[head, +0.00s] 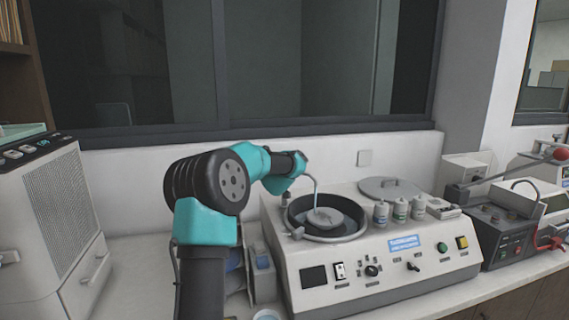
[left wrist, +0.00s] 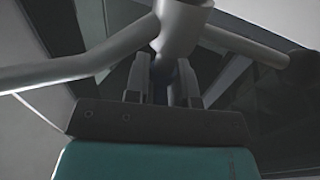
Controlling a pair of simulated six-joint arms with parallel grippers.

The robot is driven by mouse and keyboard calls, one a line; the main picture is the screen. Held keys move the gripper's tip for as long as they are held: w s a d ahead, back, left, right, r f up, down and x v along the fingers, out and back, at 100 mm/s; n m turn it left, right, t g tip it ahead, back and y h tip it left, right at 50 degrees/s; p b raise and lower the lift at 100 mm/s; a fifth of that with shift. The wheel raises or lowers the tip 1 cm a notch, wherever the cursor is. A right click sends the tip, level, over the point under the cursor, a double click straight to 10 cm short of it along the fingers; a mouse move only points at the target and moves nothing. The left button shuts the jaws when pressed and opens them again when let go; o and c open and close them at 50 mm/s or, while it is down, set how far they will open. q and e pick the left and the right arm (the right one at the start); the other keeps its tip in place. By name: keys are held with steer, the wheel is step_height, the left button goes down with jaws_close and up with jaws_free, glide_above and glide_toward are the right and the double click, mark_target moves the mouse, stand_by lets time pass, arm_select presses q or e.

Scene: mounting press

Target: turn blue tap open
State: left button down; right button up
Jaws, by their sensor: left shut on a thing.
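My left gripper (head: 299,160) is at the end of my teal and black arm, up beside the polishing machine's bowl (head: 347,230). In the left wrist view my gripper (left wrist: 165,82) has its two fingers closed on a small dark part below a pale pipe fitting (left wrist: 178,32). I take this part to be the blue tap; its colour is too dark to confirm, and the fingers partly hide it. A thin, pale blue curved spout (head: 314,182) comes down over the bowl; I cannot tell whether part of it is water. My right gripper is not in view.
The machine (head: 400,266) has switches on its front and several small bottles (head: 400,210) and a round lid (head: 390,189) on top. A black power unit (head: 500,235) stands to the right. A grey-white cabinet (head: 55,220) stands at the left. A wall with windows is behind.

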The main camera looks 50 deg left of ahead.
arm_select(q)
steer(key=c, duration=1.2)
jaws_free()
steer(key=v, duration=1.7)
steer(key=shift+s+d, duration=0.15)
